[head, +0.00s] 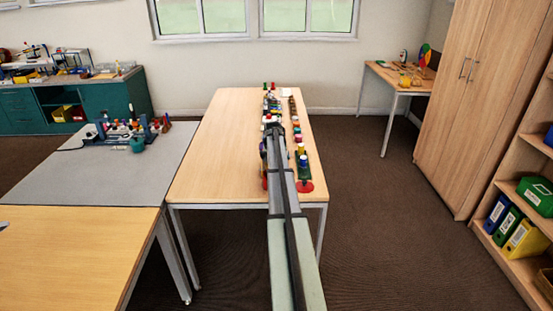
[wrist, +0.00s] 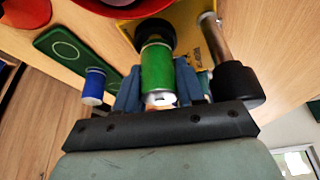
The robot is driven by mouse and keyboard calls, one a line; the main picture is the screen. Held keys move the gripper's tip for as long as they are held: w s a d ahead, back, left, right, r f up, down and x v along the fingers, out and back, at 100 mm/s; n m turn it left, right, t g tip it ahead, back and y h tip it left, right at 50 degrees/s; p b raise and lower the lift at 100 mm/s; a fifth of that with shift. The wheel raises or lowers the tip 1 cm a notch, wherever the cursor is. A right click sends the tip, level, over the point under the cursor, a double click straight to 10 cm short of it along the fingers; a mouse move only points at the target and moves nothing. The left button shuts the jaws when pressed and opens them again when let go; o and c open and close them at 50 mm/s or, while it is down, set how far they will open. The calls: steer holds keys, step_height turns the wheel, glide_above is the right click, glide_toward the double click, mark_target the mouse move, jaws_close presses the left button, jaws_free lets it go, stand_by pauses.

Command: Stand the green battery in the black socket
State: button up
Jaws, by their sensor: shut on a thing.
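In the wrist view the green battery (wrist: 157,68) is between the two blue-grey fingers of my gripper (wrist: 158,88), which is shut on it. Its pale metal end faces my gripper. Its other end meets the black socket (wrist: 155,33), a dark round holder on a yellow plate (wrist: 184,22). The battery is lined up with the socket, but I cannot tell how deep its end sits in it. In the head view my arm hides the gripper, the battery and the socket.
A metal post (wrist: 214,38) with a black end stands close beside my gripper. On the other side are a blue cylinder (wrist: 93,87), a green plate with a ring mark (wrist: 62,47) and a red round object (wrist: 25,14). The wooden table's left side (head: 215,145) is clear.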

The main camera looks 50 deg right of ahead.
steer(key=shift+f, duration=0.25)
steer(key=o, duration=0.8)
steer(key=shift+o, duration=0.2)
steer(key=v, duration=1.1)
stand_by(0.3)
steer(key=shift+r, duration=0.15)
steer(key=shift+r, duration=2.85)
